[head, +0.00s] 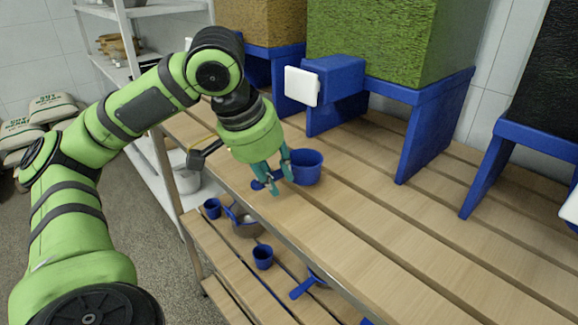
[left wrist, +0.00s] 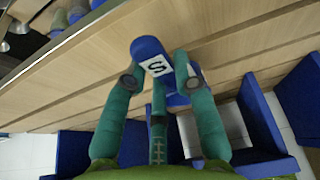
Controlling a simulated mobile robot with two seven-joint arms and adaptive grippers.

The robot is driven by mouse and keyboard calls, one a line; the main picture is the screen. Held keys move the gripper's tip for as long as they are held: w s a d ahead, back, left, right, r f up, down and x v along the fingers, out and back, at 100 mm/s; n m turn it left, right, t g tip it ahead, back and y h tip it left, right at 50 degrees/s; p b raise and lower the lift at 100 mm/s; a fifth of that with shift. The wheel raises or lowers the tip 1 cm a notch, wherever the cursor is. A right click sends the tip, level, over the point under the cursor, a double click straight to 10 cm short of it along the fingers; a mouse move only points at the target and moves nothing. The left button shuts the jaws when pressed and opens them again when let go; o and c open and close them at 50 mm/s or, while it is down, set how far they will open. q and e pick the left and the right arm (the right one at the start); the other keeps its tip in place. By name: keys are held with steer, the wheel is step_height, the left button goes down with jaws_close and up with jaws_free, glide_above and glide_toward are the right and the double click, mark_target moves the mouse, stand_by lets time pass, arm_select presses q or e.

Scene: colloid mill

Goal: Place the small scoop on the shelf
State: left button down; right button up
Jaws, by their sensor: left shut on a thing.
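The small scoop (head: 306,168) is a blue cup with a handle, at the wooden tabletop (head: 330,225) in the head view. Its handle with a white "S" label (left wrist: 157,66) shows in the left wrist view, where the cup is mostly hidden behind the fingers. My left gripper (head: 277,183) points down with its teal fingers shut on the scoop's handle; the fingers also show in the left wrist view (left wrist: 158,72). I cannot tell whether the scoop touches the tabletop. A lower wooden shelf (head: 225,265) lies under the tabletop. My right gripper is out of view.
Blue hopper stands (head: 410,135) with grainy contents stand behind on the tabletop. Several blue cups, such as one on the lower shelf (head: 263,256), sit below. A white rack (head: 155,9) and sacks (head: 45,112) are at left. The tabletop's front right is clear.

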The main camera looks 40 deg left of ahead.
arm_select(q)
steer(key=shift+w+d+r+p, duration=0.1)
steer(key=shift+w+p, duration=0.15)
steer(key=shift+w, duration=0.4)
steer(key=shift+w+d+r+p, duration=0.1)
steer(key=shift+w+p, duration=0.1)
steer(key=shift+w, duration=0.4)
steer(key=shift+x, duration=1)
steer(key=shift+a, duration=0.15)
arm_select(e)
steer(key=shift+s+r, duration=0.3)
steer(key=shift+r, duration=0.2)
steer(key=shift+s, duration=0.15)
arm_select(q)
steer(key=c, duration=1)
jaws_free()
steer(key=shift+f, duration=0.15)
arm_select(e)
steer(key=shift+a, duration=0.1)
